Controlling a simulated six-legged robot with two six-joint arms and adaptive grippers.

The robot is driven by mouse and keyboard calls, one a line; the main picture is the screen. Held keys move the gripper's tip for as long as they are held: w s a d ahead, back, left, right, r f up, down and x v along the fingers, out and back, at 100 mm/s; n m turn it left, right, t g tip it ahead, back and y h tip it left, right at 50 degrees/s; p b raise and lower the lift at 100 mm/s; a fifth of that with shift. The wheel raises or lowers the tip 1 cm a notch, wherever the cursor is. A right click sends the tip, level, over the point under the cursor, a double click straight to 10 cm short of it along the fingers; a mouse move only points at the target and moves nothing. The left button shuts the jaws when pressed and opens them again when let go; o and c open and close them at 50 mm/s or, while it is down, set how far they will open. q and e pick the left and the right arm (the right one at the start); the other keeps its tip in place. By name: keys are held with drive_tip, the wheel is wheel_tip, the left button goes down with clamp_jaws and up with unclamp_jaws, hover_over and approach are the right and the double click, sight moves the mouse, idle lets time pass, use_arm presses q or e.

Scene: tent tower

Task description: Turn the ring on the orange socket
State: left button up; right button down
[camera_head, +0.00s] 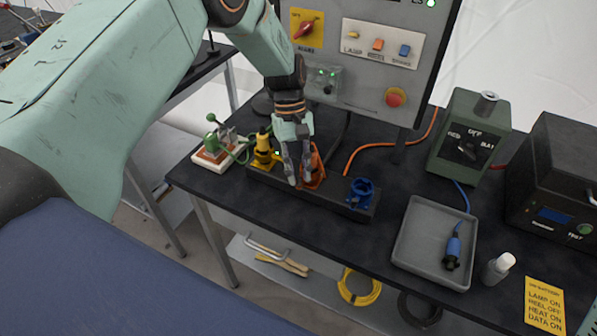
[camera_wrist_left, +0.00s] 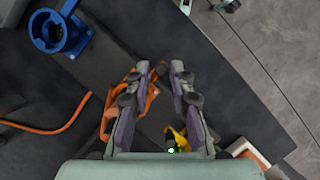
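The orange socket (camera_head: 319,170) stands in the dark block between the yellow socket (camera_head: 262,155) and the blue socket (camera_head: 360,192). My left gripper (camera_head: 300,181) points down at the orange socket and partly covers it. In the left wrist view the fingers of my left gripper (camera_wrist_left: 160,69) are apart with a gap between them. The orange socket (camera_wrist_left: 146,101) shows behind and beside the left finger there; I cannot tell whether they touch. The ring itself is not clearly visible. My right gripper is not in view.
A panel (camera_head: 365,50) with switches stands behind the sockets. An orange cable (camera_head: 372,147) crosses the black table. A grey tray (camera_head: 413,245) with a blue plug (camera_head: 453,247), a green switch box (camera_head: 455,125) and a white bottle (camera_head: 497,268) are to the right.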

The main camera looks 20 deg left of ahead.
use_arm(q)
drive_tip(key=shift+o, duration=1)
drive_tip(key=shift+s+f, duration=0.15)
drive_tip(key=v, duration=1.2)
